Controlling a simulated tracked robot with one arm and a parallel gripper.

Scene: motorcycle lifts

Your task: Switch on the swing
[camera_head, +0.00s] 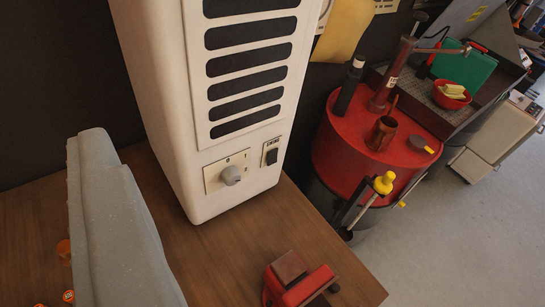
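A white upright fan or heater unit (164,88) with dark horizontal vent slots stands on a wooden bench (215,265). Low on its front is a grey round knob (231,175) on a cream plate. To the right of the knob is a small black rocker switch (272,156) on its own plate, with a label above that seems to read SWING. I cannot tell from this angle which way the rocker is pressed. My gripper is not visible in this view, and nothing covers the switch.
A grey bulky object (112,215) stands left of the unit, with small orange items (66,296) beside it. A red-and-brown object (296,282) sits at the bench's front. Right of the bench is a red drum (342,150) with a pump. Bench space before the unit is clear.

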